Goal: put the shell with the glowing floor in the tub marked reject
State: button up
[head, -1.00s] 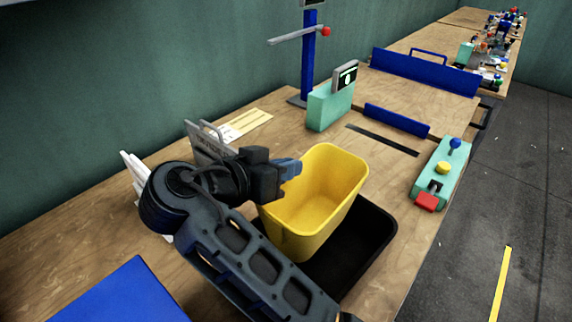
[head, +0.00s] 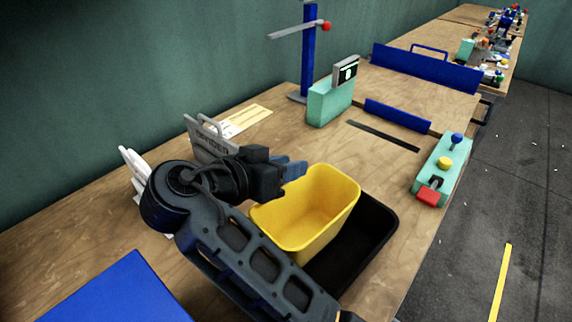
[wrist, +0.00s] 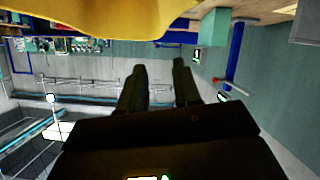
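The yellow tub (head: 318,212) stands open at the right of my gripper, partly over a black tray or bin (head: 365,240). No marking can be read on either. My gripper (head: 293,170) is at the tub's far left rim, with its fingers just above and behind that rim; I cannot tell if they touch it. In the wrist view the fingers (wrist: 162,66) are apart with nothing between them, and the yellow tub (wrist: 110,15) fills the top. No shell with a glowing floor can be made out in any view.
A grey handled plate (head: 208,138) and white upright pieces (head: 133,165) stand behind my arm. A green box with a lit display (head: 332,100), a blue post (head: 308,50) and a green control box (head: 442,170) stand farther along. A blue panel (head: 120,292) lies at front left.

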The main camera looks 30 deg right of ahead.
jog(key=shift+r, duration=0.3)
jog(key=p+v, duration=0.7)
jog(key=shift+a+r+p, duration=0.25)
jog(key=shift+r+p, duration=0.1)
jog(key=shift+r, duration=0.1)
jog(key=shift+s, duration=0.15)
